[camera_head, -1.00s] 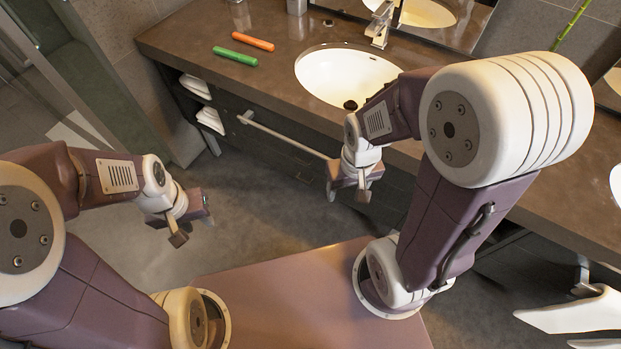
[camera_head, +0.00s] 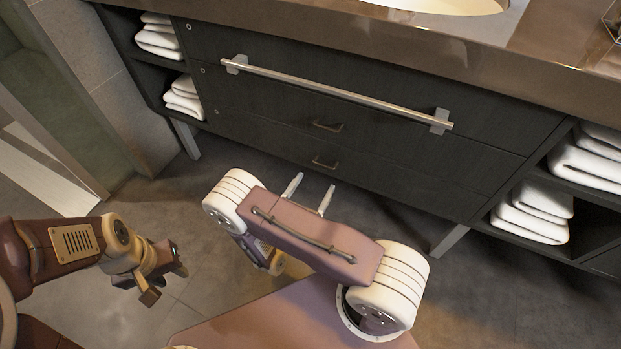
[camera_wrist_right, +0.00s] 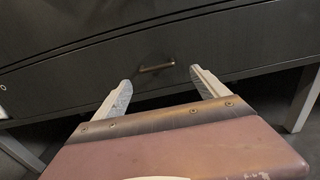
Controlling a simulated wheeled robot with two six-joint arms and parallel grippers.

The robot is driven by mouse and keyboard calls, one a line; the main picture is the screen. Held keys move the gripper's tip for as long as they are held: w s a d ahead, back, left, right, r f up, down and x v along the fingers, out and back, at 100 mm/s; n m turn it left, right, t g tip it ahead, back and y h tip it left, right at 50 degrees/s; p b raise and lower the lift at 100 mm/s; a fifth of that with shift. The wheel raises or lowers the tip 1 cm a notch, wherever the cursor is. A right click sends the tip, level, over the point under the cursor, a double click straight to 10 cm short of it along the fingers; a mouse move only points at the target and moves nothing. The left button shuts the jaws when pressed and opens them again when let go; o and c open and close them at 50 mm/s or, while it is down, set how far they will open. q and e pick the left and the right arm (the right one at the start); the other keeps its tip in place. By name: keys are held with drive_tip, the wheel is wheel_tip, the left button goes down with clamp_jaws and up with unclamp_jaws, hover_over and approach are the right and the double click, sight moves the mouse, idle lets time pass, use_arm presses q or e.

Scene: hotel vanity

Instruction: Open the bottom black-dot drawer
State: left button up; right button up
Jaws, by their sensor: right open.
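The vanity's bottom drawer (camera_head: 270,144) is shut, flush with the front, with a small bronze pull handle (camera_head: 324,163). The handle also shows in the right wrist view (camera_wrist_right: 157,67). A small round mark (camera_head: 217,111) sits at the drawer's left end; its colour is too small to tell. My right gripper (camera_head: 310,194) is open and empty in front of the bottom drawer. In the right wrist view its fingers (camera_wrist_right: 160,81) are apart, with the handle beyond and between their tips, not touched. My left gripper (camera_head: 163,281) is at lower left, away from the vanity; its jaw opening is unclear.
A middle drawer with a similar handle (camera_head: 327,126) and a top panel with a long towel bar (camera_head: 335,91) are above. Open shelves with white towels (camera_head: 183,98) flank the drawers. Vanity legs (camera_head: 187,138) stand at both sides. The floor in front is clear.

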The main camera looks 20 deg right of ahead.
sight(324, 165)
drive_tip(key=b+x, duration=0.4)
drive_tip(key=x, duration=0.5)
drive_tip(key=shift+w+a+f, duration=0.1)
drive_tip(key=shift+w+a, duration=0.1)
drive_tip(key=shift+c, duration=0.3)
